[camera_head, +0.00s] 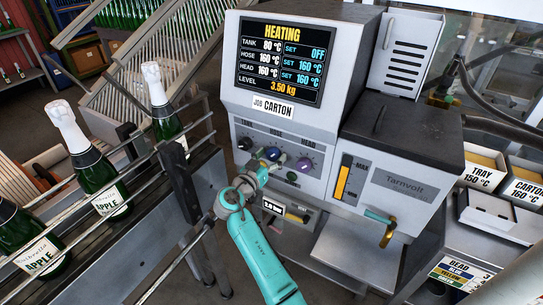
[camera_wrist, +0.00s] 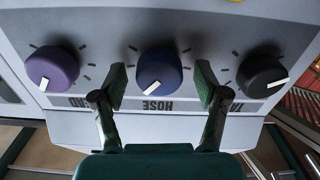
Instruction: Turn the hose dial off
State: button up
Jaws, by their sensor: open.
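The blue hose dial (camera_wrist: 158,68) is the middle of three knobs in the wrist view, above an upside-down HOSE label (camera_wrist: 158,105). Its white pointer mark faces down and slightly left there. My gripper (camera_wrist: 161,86) is open, with one green-padded finger on each side of the dial; whether the pads touch it, I cannot tell. In the head view my gripper (camera_head: 263,172) is at the machine's front, just below the blue dial (camera_head: 272,153). The screen (camera_head: 279,62) reads HEATING, with tank set OFF and hose and head set to 160 °C.
A purple knob (camera_wrist: 52,68) and a black knob (camera_wrist: 262,75) flank the hose dial closely. Foil-topped bottles (camera_head: 97,170) stand on a railed conveyor at the left. A brass tap with a teal handle (camera_head: 383,226) sticks out at the machine's lower right.

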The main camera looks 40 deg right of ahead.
jog(key=shift+d, duration=0.3)
jog(key=c, duration=1.2)
jog(key=shift+o, duration=0.2)
